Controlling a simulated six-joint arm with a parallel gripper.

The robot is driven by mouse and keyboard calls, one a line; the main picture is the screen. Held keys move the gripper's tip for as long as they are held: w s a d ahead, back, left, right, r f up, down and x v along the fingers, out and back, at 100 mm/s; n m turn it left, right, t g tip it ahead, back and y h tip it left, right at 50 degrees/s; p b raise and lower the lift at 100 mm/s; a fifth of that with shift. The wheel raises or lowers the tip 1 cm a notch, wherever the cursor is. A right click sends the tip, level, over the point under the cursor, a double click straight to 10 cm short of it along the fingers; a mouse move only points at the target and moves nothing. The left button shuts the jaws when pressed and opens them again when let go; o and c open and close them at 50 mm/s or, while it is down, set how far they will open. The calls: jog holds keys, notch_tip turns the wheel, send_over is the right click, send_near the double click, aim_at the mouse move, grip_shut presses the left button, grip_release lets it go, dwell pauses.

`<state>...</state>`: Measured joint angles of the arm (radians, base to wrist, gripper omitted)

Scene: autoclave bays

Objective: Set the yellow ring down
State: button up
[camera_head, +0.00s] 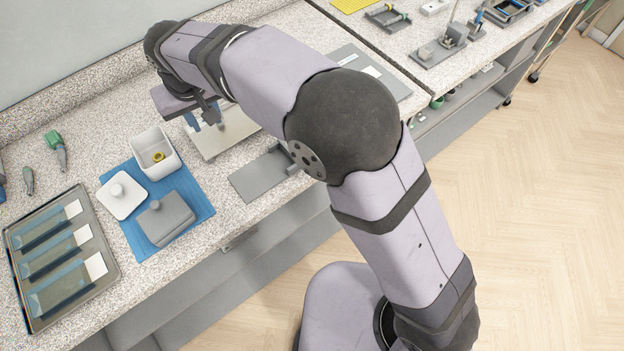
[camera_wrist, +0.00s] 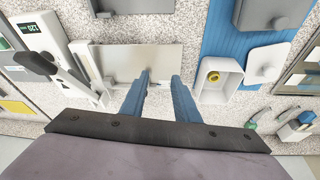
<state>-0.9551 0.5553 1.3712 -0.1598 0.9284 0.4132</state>
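The yellow ring (camera_head: 158,156) lies inside the open white box (camera_head: 171,167), on its floor. The ring (camera_wrist: 213,77) and the box (camera_wrist: 233,83) also show in the wrist view, to the right of my fingers. My gripper (camera_wrist: 161,78) is open, its two blue fingers apart with nothing between them. In the head view my gripper (camera_head: 202,120) is above the pale plate (camera_head: 222,138), to the right of the box and clear of it. My arm hides part of the counter behind it.
The box stands on a blue mat (camera_head: 200,192) with a white lid (camera_head: 122,195) and a grey lidded container (camera_head: 166,219). A tray (camera_head: 110,262) with several pouches lies left. Green-handled tools (camera_head: 57,150) lie behind it. A grey fixture (camera_head: 258,177) stands near the front edge.

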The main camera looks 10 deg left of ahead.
jog(key=w+d+f+m+g+h, duration=0.1)
jog(key=d+f+m, duration=0.1)
jog(key=d, duration=1.2)
jog(key=w+d+f+m+h, duration=0.1)
jog(key=d+m, duration=0.1)
jog(key=d, duration=1.1)
jog(key=s+d+f+m+g, duration=0.1)
jog(key=s+d+f, duration=0.1)
jog(key=s+d, duration=0.5)
jog(key=s+d+f+m+g, duration=0.1)
jog(key=s+d+f+m, duration=0.1)
jog(key=s+d, duration=0.5)
jog(key=d+f, duration=0.1)
jog(key=d, duration=0.1)
jog(key=shift+s+d, duration=0.3)
jog(key=shift+s, duration=0.05)
